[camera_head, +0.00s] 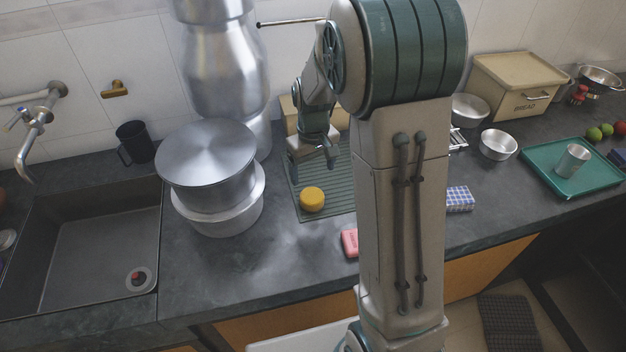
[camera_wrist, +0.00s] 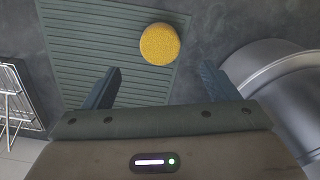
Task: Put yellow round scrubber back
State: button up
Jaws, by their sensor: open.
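The yellow round scrubber (camera_head: 312,199) lies on the green ribbed mat (camera_head: 336,207), near the mat's front left edge. In the wrist view the scrubber (camera_wrist: 160,44) shows beyond the fingertips, between their lines, close to the mat's right edge (camera_wrist: 75,45). My gripper (camera_head: 312,160) is open and empty. It hangs above the mat, behind the scrubber in the head view. Its two fingers (camera_wrist: 160,82) are spread wide and do not touch the scrubber. My arm hides the right part of the mat in the head view.
Large steel canisters (camera_head: 206,165) stand left of the mat, close to it. A sink (camera_head: 90,245) is at far left. A pink block (camera_head: 350,243) lies in front of the mat.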

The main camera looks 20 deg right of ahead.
jog(key=s+r+m+t, duration=0.1)
jog(key=s+r, duration=0.4)
jog(key=s, duration=0.5)
jog(key=s+r+m+t, duration=0.2)
jog(key=s+r, duration=0.4)
jog(key=s, duration=0.4)
jog(key=shift+s+r, duration=0.3)
